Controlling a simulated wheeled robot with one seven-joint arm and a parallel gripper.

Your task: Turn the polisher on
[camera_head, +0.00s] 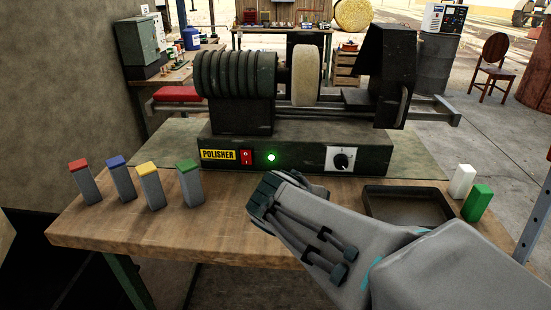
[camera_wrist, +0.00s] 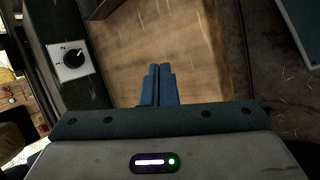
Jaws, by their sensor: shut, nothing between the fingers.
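The polisher (camera_head: 215,140) is a dark machine with a ribbed motor on the left and a pale round wheel (camera_head: 305,75). It stands at the back of a wooden workbench (camera_head: 130,225). The knob plate also shows at upper left in the wrist view (camera_wrist: 70,60). My gripper (camera_wrist: 155,84) is shut and empty, over the bench in front of the panel, apart from the switch.
Several grey blocks with coloured tops (camera_head: 150,185) stand at the bench's left. A dark tray (camera_head: 405,205) lies at the right, partly behind my arm. White (camera_head: 462,181) and green (camera_head: 478,203) blocks stand beside it. The bench's front left is clear.

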